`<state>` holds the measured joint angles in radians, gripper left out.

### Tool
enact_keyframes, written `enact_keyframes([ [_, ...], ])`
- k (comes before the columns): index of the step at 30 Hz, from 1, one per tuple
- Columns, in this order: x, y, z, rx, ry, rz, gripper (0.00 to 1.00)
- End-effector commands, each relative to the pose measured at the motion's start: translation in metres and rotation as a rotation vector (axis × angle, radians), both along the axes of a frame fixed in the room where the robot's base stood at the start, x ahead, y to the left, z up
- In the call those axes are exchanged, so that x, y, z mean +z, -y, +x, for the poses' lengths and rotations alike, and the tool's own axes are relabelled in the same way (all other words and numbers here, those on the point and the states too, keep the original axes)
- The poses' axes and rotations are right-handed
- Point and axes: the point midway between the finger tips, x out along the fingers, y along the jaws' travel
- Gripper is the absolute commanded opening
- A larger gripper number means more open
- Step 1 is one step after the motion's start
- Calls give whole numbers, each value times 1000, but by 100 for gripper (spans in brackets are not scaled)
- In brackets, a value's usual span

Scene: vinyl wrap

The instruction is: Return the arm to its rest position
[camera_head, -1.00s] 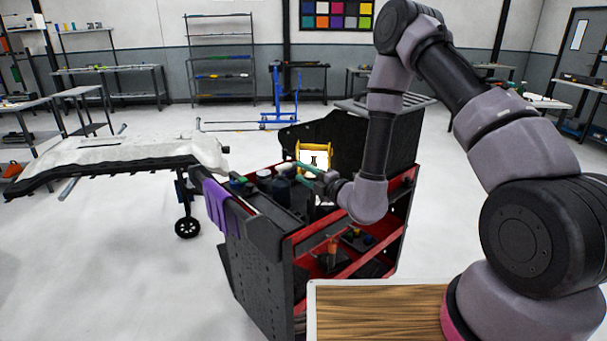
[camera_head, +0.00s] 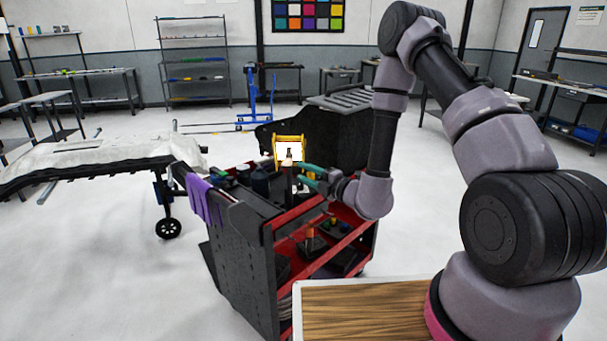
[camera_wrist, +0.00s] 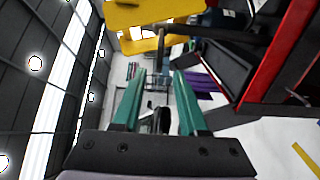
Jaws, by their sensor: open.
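My gripper (camera_head: 305,177) is over the tool cart, at the end of my bent arm. In the wrist view its two green fingers (camera_wrist: 158,95) stand apart with nothing held between them. The black and red tool cart (camera_head: 242,262) stands in front of my base. A yellow-framed object with a white face (camera_head: 289,138) is on the cart, behind my gripper in the head view. A yellow part (camera_wrist: 150,44) also shows at the top of the wrist view, beyond the fingertips.
A purple cloth (camera_head: 200,197) hangs over the cart's left side, and dark containers (camera_head: 260,180) stand on its top. A long covered panel on a wheeled stand (camera_head: 90,160) is at left. A blue lift (camera_head: 258,100) stands behind. Floor at lower left is clear.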

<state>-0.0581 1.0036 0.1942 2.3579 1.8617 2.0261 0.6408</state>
Motion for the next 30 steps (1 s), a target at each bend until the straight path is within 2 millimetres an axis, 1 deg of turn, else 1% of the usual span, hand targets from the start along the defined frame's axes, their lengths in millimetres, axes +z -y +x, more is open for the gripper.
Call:
enact_keyframes([
  [2,2,-1,0,4,4,-1,42],
  [5,17,-6,-1,44,47,-17,42],
  [8,54,-17,-9,147,156,-62,42],
  [9,73,-23,-15,203,218,-91,42],
  [11,103,-31,-28,296,326,-144,42],
  [12,121,-35,-39,361,403,-184,42],
  [14,146,-40,-58,456,521,-251,42],
  [15,160,-41,-70,517,599,-297,42],
  [17,179,-41,-90,603,718,-371,42],
  [18,190,-40,-103,660,798,-424,42],
  [21,210,-32,-136,796,1000,-564,42],
  [23,219,-24,-154,874,1120,-655,42],
  [24,224,-17,-165,925,1200,-719,42],
  [27,232,3,-190,1048,1396,-886,42],
  [29,236,18,-202,1122,1511,-994,42],
  [30,238,28,-209,1169,1585,-1068,42],
])
